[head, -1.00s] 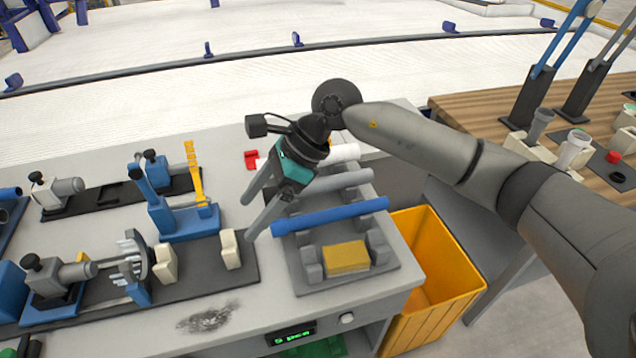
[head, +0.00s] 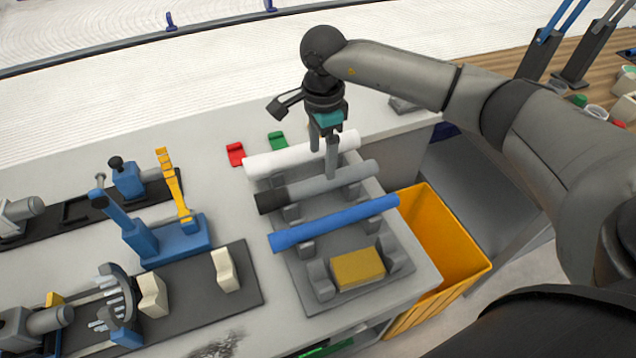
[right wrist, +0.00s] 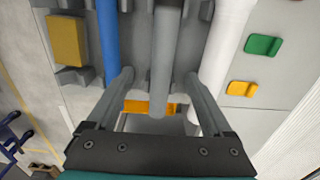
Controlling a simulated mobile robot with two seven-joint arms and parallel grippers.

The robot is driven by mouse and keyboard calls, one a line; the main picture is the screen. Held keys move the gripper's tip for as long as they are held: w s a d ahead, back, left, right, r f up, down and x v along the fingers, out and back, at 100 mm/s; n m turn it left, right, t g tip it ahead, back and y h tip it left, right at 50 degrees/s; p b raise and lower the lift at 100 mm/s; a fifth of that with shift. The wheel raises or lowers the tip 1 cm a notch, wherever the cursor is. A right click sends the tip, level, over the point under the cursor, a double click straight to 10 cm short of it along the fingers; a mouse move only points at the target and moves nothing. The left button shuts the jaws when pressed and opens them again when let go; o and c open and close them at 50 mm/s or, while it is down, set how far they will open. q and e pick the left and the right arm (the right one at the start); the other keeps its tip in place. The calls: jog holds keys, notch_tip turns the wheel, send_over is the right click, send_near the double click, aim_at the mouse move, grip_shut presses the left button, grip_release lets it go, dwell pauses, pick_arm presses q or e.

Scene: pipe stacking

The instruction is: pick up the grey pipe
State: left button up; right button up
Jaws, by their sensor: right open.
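The grey pipe (head: 325,184), with a dark left end, lies on the grey rack (head: 297,268) between a white pipe (head: 270,163) and a blue pipe (head: 340,221). My right gripper (head: 323,164) points down over the grey pipe, open and empty. In the right wrist view the grey pipe (right wrist: 166,50) runs between the two open fingers of my right gripper (right wrist: 158,80), with the blue pipe (right wrist: 108,40) left and the white pipe (right wrist: 224,50) right. I cannot tell whether the fingers touch any pipe. My left gripper is out of view.
A yellow block (head: 358,268) sits at the front of the rack. Red (head: 235,154) and green (head: 277,140) pieces lie behind it. A yellow bin (head: 440,245) stands right of the table. A blue fixture (head: 165,240) stands on the left.

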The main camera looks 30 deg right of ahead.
aim_at(320, 179)
notch_tip(320, 179, down, 3)
jog(key=shift+r, duration=0.2)
jog(key=shift+w+f, duration=0.1)
jog(key=shift+f, duration=0.4)
jog(key=f, duration=0.3)
jog(key=shift+w+a+f, duration=0.15)
jog(key=shift+w+f, duration=0.05)
jog(key=shift+f, duration=0.1)
jog(key=shift+f+b, duration=0.3)
jog(key=shift+f, duration=0.25)
jog(key=c, duration=0.4)
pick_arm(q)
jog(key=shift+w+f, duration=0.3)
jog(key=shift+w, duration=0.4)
pick_arm(e)
grip_shut()
